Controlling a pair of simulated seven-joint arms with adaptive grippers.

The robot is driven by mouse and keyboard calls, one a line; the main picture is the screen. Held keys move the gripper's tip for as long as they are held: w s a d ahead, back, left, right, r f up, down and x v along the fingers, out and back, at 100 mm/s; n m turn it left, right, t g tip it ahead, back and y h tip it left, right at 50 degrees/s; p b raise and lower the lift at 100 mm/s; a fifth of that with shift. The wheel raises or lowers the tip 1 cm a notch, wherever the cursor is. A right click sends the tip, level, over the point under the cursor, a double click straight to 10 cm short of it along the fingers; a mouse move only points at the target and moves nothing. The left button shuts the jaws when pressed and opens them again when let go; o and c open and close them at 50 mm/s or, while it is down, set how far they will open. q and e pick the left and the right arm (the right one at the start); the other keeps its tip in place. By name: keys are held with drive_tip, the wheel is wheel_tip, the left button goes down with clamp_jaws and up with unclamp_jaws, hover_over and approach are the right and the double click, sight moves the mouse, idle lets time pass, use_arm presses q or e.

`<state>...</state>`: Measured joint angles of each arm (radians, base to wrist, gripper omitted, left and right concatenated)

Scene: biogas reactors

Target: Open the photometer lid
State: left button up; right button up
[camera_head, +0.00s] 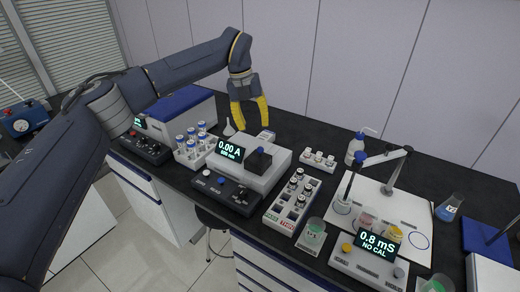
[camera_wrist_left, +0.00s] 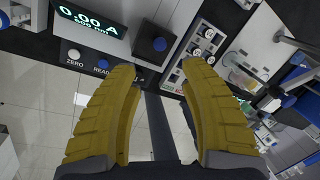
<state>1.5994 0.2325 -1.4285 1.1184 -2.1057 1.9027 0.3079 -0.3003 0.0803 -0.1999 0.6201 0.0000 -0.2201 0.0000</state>
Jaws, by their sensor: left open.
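The photometer (camera_head: 275,178) is a white box in the middle of the bench. Its tilted display reads 0.00 A, 600 nm, above a dark front panel with buttons. Its small black lid (camera_head: 260,158) sits on top, right of the display, and looks down. My left gripper (camera_head: 252,127) is open and empty, fingers pointing down, above and behind the lid and apart from it. In the left wrist view its yellow fingers (camera_wrist_left: 158,68) are spread; the photometer's display (camera_wrist_left: 90,22) and buttons lie beyond them. My right gripper is not in view.
A rack of blue-capped vials (camera_head: 195,143) stands left of the photometer. A vial tray (camera_head: 291,203) stands close on its right. A small white funnel (camera_head: 229,128) and a white block (camera_head: 265,136) are behind. The conductivity meter (camera_head: 370,262) is farther right.

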sight(260, 148)
use_arm(q)
drive_tip(key=f, duration=0.3)
drive_tip(key=d+f, duration=0.1)
drive_tip(key=f, duration=0.3)
drive_tip(key=d+f, duration=0.1)
drive_tip(key=f, duration=0.3)
drive_tip(key=shift+d, duration=0.1)
drive_tip(key=shift+c, duration=0.2)
clamp_jaws()
